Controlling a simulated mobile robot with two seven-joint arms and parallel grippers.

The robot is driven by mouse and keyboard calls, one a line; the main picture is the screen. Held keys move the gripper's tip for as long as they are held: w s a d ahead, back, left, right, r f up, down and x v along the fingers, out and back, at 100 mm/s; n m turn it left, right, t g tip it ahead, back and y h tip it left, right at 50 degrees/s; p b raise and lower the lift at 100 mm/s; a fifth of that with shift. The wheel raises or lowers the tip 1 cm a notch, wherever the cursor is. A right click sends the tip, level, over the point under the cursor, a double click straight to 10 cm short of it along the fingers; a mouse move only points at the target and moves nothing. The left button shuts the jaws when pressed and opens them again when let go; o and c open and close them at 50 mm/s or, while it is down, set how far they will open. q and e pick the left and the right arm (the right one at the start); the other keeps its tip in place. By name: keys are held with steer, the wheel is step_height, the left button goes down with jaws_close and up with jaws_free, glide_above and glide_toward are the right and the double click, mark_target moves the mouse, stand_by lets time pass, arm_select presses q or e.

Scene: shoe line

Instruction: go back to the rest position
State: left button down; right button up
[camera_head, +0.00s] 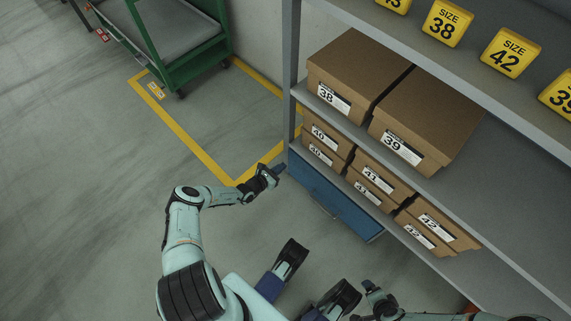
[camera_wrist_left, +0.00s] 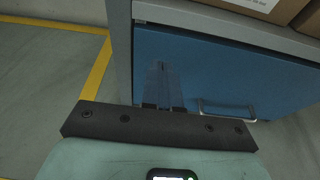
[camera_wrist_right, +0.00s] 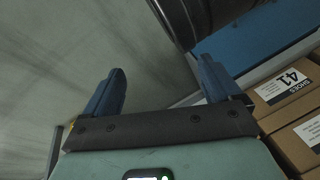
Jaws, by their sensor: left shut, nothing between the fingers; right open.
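My left gripper (camera_head: 278,169) is shut and empty, close to the left end of the blue drawer (camera_head: 335,205) under the shelf. In the left wrist view its shut fingers (camera_wrist_left: 160,84) show in front of the blue drawer front (camera_wrist_left: 220,70), left of the drawer's handle (camera_wrist_left: 226,110). I cannot tell whether they touch it. My right gripper (camera_head: 369,287) is at the bottom of the head view. In the right wrist view its fingers (camera_wrist_right: 160,88) are wide apart with nothing between them.
The shelf holds brown shoe boxes (camera_head: 425,117) in two tiers, with yellow size signs (camera_head: 447,22) above. Boxes also stand close at the right in the right wrist view (camera_wrist_right: 285,90). A green cart (camera_head: 170,45) stands at back left. The floor (camera_head: 90,200) at left is clear.

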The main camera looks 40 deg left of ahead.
arm_select(q)
steer(key=p+v, duration=0.2)
steer(key=v, duration=0.5)
steer(key=shift+s+p, duration=0.15)
steer(key=shift+p, duration=0.2)
arm_select(e)
steer(key=s+a+r+g, duration=0.1)
steer(key=s+a+r, duration=0.1)
steer(key=s+r, duration=0.1)
steer(key=shift+s+a+r+y, duration=0.35)
steer(key=shift+s+a+y, duration=0.05)
steer(key=shift+s, duration=0.1)
arm_select(q)
steer(key=shift+a+r, duration=0.1)
steer(key=shift+a, duration=0.05)
arm_select(e)
steer(key=shift+r, duration=0.1)
